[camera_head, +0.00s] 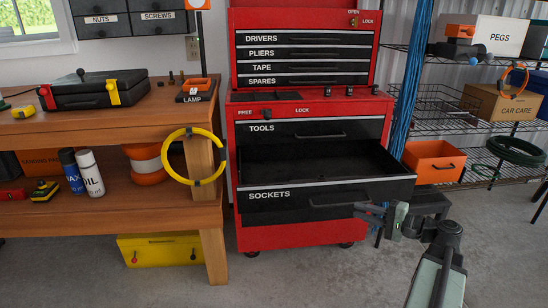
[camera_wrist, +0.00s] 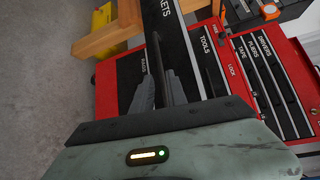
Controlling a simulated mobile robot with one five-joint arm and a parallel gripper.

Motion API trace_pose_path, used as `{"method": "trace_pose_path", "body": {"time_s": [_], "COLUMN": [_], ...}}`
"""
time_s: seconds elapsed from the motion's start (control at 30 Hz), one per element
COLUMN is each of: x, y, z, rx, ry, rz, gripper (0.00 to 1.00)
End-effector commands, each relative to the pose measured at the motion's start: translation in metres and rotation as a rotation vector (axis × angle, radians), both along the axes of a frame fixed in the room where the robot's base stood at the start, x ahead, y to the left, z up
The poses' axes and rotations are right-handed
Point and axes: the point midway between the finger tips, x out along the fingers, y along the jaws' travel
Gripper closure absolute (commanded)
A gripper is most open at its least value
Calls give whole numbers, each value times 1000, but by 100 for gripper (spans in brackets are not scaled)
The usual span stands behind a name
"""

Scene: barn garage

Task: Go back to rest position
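The red tool chest (camera_head: 296,240) stands in the middle of the head view. Its SOCKETS drawer (camera_head: 272,208) is pulled out, and the part of its inside that shows looks empty. The TOOLS drawer (camera_head: 280,130) above it is shut. My gripper (camera_head: 366,213) is in front of the right end of the SOCKETS drawer's front, near its handle (camera_head: 338,204). In the wrist view, the two fingers (camera_wrist: 159,92) stand apart with a narrow gap, and a dark bar of the drawer front shows between and beyond them. Whether they touch the handle is hidden.
A wooden workbench (camera_head: 120,215) stands left, with a yellow ring (camera_head: 168,160) on its leg and a yellow box (camera_head: 160,250) below. A wire shelf (camera_head: 470,128) with an orange bin (camera_head: 434,163) stands right. The concrete floor (camera_head: 310,285) in front is clear.

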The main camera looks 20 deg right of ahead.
Motion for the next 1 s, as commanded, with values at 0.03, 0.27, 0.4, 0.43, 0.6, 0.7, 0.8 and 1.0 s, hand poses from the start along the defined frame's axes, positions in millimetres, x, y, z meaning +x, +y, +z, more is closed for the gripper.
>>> {"method": "trace_pose_path", "body": {"time_s": [0.03, 0.27, 0.4, 0.43, 0.6, 0.7, 0.8, 1.0], "x": [1, 36, 40, 38, 24, 18, 12, 10], "y": [3, 106, 201, 215, 272, 293, 309, 318], "z": [-1, -60, -118, -129, -164, -173, -177, -135], "rx": [-4, -219, -514, -578, -908, -1073, -1227, -1374], "ry": [5, 206, 389, 420, 534, 569, 590, 605], "rz": [5, 223, 462, 506, 707, 791, 860, 911], "gripper": [82, 82, 82, 82, 82, 82, 82, 82]}}
